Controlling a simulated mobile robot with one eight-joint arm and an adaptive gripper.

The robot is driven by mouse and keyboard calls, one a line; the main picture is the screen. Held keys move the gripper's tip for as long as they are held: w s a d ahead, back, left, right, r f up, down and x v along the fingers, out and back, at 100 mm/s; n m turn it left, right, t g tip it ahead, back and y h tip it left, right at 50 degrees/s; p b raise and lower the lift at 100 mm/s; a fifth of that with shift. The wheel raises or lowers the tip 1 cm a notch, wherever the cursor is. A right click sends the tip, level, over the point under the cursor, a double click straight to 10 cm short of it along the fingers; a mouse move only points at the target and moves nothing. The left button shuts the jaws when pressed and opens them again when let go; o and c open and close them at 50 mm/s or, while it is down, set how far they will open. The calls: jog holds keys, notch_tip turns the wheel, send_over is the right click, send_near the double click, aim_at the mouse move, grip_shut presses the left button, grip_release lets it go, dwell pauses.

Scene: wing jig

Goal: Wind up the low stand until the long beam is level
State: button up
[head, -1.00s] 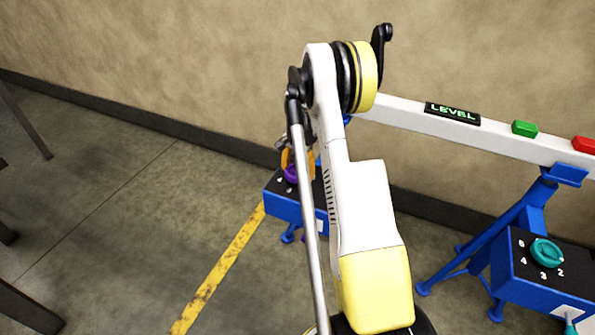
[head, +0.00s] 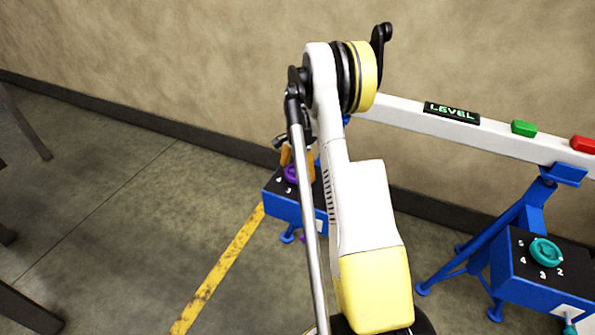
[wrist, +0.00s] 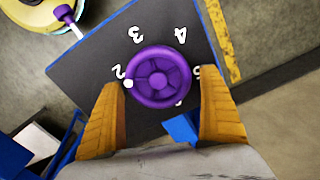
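The long white beam (head: 398,112) runs along the wall and carries a black sign (head: 452,113) reading LEVEL in green. A purple knob (wrist: 160,77) sits on a dark numbered panel (wrist: 85,70). Its white dot is beside the 2. The knob also shows on the left blue stand (head: 290,208) in the head view, partly behind my arm. My gripper (wrist: 162,82) is open, with one orange finger on each side of the knob and a small gap at each side. The right blue stand (head: 510,283) has a teal knob (head: 546,252) and supports the beam.
A green block (head: 524,128) and a red block (head: 583,144) sit on the beam. A yellow line (head: 222,270) marks the floor. Dark legs (head: 22,308) stand at the far left. Open floor lies between them and the left stand.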

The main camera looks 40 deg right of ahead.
aim_at(297, 169)
dwell(0.3)
notch_tip(297, 169, up, 12)
dwell(0.4)
dwell(0.4)
jog(key=s+a+r+n+t+h, duration=0.1)
jog(key=s+a+r+n+t, duration=0.2)
jog(key=a+r, duration=0.55)
jog(key=s+a+r+n, duration=0.3)
jog(key=a+r+n, duration=0.25)
jog(key=a, duration=0.65)
jog(key=s+a+n+t+y, duration=0.1)
jog(key=s+a+n+t, duration=0.3)
jog(key=s+a+n, duration=0.4)
jog(key=shift+s+a+n, duration=0.35)
jog(key=shift+s+a, duration=2.75)
jog(key=shift+a, duration=0.25)
jog(key=shift+f, duration=0.1)
